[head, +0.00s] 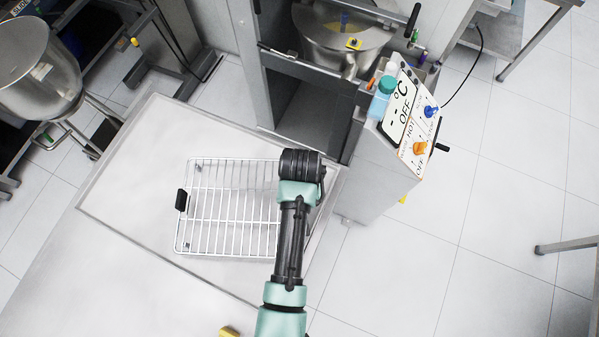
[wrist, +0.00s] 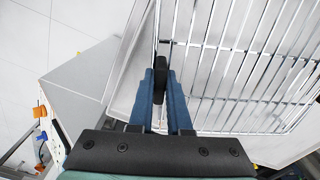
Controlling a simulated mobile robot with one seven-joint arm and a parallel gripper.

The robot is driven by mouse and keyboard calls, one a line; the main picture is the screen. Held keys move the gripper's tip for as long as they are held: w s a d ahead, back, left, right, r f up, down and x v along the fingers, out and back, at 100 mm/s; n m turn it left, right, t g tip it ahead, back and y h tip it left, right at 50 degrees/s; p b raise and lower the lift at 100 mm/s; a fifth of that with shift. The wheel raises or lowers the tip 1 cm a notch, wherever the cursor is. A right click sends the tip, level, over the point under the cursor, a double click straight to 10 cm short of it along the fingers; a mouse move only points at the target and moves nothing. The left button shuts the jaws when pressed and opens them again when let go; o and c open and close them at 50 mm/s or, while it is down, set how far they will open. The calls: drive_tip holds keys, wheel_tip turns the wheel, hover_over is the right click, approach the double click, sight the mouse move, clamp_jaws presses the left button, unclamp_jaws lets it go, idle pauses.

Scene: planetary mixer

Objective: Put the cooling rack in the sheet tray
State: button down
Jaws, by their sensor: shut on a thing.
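The cooling rack (head: 230,208) is a silver wire grid with a black handle at its left end in the head view. It lies over the sheet tray (head: 125,190), a wide shallow pale grey tray with a thin rim. In the wrist view the rack (wrist: 235,55) fills the upper right, with the tray's rim (wrist: 122,85) beneath its near side. My gripper (wrist: 161,88) is shut on the black handle at the rack's right end. My arm hides the fingers in the head view. I cannot tell whether the rack touches the tray floor.
A grey control box with dials (head: 405,125) and bottles stands close to the right of the tray, below the planetary mixer bowl (head: 345,35). Another steel bowl (head: 35,65) is at upper left. A yellow object (head: 229,331) lies at the bottom edge. Open floor is at right.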

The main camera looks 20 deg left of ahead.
drive_tip(key=shift+f, duration=0.1)
drive_tip(key=c, duration=0.9)
unclamp_jaws()
drive_tip(key=shift+o, duration=0.2)
wheel_tip(320, 180, up, 12)
